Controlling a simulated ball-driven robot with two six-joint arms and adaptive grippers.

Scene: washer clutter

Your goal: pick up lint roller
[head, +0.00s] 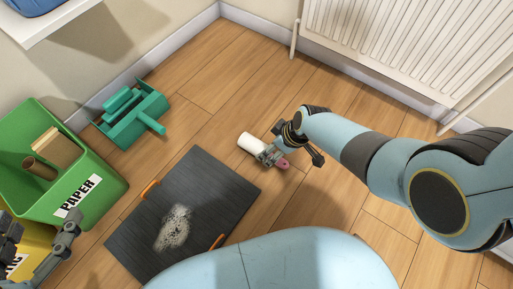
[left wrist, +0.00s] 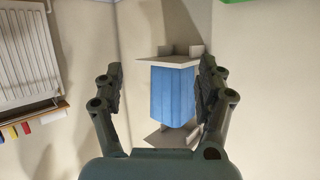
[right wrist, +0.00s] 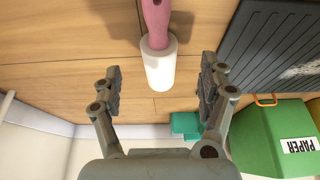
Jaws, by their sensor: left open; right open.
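The lint roller lies on the wooden floor, with a white roll (head: 251,143) and a pink handle (head: 283,163). My right gripper (head: 292,157) is open and low over it, hiding part of it in the head view. My left gripper (head: 40,237) is open and empty at the lower left of the head view, by the bins.
A dark ribbed board (head: 205,185) with orange handles and a pale fluffy patch lies left of the roller. A teal dustpan set (head: 133,115), a green PAPER bin (head: 108,180) and a yellow bin (head: 38,240) stand further left. A radiator (head: 400,45) lines the back wall.

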